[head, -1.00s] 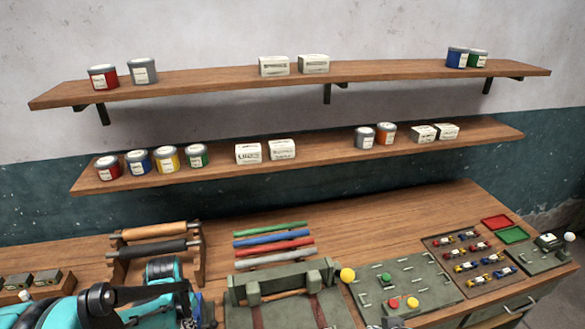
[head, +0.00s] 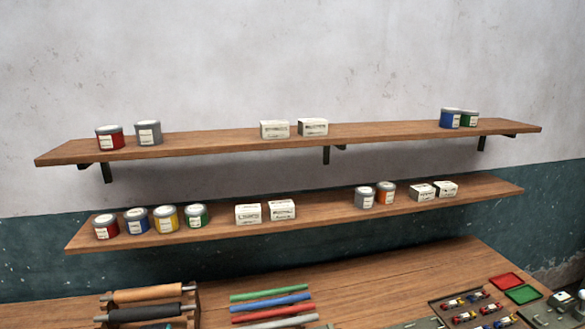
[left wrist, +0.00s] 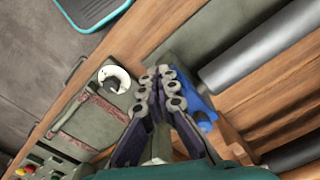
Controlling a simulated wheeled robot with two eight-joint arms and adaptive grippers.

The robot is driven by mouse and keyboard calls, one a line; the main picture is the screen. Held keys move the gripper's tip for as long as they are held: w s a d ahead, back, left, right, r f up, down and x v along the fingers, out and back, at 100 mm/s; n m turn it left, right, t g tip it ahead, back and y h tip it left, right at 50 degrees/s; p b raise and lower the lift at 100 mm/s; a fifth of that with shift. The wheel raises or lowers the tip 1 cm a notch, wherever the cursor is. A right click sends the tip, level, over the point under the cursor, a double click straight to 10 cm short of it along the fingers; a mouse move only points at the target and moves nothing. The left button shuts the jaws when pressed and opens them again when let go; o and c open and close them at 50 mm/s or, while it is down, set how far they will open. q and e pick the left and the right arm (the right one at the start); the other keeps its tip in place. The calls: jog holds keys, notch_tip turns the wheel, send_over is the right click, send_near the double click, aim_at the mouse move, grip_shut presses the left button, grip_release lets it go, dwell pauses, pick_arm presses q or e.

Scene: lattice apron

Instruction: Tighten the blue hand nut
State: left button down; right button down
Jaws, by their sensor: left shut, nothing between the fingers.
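My left gripper (left wrist: 159,73) shows in the left wrist view, its fingers drawn together with nothing between them. A blue part (left wrist: 203,108) shows just to the right of the fingers, partly hidden behind them. It may be the blue hand nut, but its shape is not clear. I cannot tell whether the fingers touch it. Neither gripper shows in the head view, and no blue hand nut can be made out there.
A grey roller (left wrist: 255,48) lies close right of the left gripper. A white round piece (left wrist: 114,78) sits on a green-grey box to its left. In the head view, coloured rods (head: 270,308) and a roller rack (head: 196,304) stand on the bench (head: 400,275).

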pick_arm(q)
jog(key=shift+a+f, duration=0.1)
jog(key=shift+a, duration=0.1)
jog(key=shift+w+a+b, duration=0.15)
jog(key=shift+a+b, duration=0.25)
jog(key=shift+b, duration=0.1)
jog(key=shift+w+a, duration=0.1)
jog(key=shift+a, duration=0.2)
jog(key=shift+w+a+b, duration=0.15)
jog(key=shift+a+b, duration=0.05)
jog(key=shift+b, duration=0.2)
jog(key=shift+a, duration=0.1)
notch_tip(320, 180, up, 6)
jog(key=p, duration=0.4)
jog(key=shift+s+a, duration=0.15)
jog(key=shift+s, duration=0.15)
